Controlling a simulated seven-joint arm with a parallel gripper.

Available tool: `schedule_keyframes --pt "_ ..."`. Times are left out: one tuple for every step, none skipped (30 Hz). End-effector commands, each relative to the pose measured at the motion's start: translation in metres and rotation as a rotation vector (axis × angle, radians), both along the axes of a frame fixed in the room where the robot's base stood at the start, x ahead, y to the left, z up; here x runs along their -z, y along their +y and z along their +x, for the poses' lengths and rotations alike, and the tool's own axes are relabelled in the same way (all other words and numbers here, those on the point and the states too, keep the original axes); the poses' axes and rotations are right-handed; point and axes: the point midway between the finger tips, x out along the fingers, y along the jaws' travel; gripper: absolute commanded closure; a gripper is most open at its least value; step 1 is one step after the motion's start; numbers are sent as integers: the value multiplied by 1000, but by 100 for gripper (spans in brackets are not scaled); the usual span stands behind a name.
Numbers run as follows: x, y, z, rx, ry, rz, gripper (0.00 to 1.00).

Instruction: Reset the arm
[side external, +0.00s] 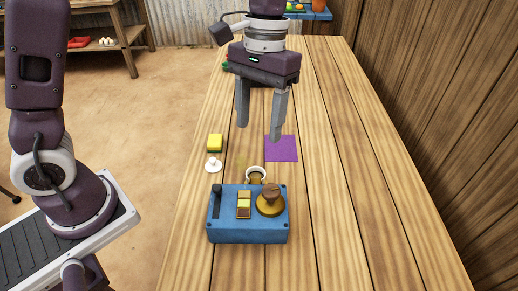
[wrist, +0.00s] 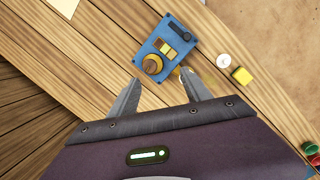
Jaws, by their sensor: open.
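My gripper (side external: 259,120) is open and empty, hanging in the air above the wooden table (side external: 330,220). Its two grey fingers point down and stand apart. In the side view it hangs behind the blue box (side external: 225,233) and above the area by the purple square (side external: 281,149). In the wrist view the spread fingers of my gripper (wrist: 164,92) show, with the blue box (wrist: 180,30) beyond them. The box carries a round brass piece with a brown knob (side external: 270,200), a strip of coloured squares and a dark slot.
A yellow block (side external: 215,142) and a white knobbed piece (side external: 213,164) lie left of the purple square. A small white-rimmed cup (side external: 256,174) stands just behind the box. A wooden wall (side external: 440,100) runs along the right. The table's right side is clear.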

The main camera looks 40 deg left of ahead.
Motion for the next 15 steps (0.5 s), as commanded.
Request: schedule_keyframes --pt "-27 15 -17 7 -86 -6 43" --pt "-39 24 -29 13 -136 -5 43" --pt "-53 35 -45 24 -204 -4 43" --pt "-62 43 -58 32 -256 0 43" --pt "-68 51 -71 40 -304 7 43" --pt "-75 60 -89 50 -370 16 43" --pt "-77 66 -101 59 -416 25 43" --pt "-78 72 -113 66 -459 35 43" --pt "-78 77 -127 76 -510 49 43" --pt "-77 81 -136 81 -545 60 43" --pt "-75 84 -144 88 -575 69 43" --pt "-73 88 -152 95 -610 82 43" --pt "-71 90 -158 100 -629 89 43" --pt "-69 91 -161 102 -646 96 43" --pt "-67 92 -165 106 -661 101 43"
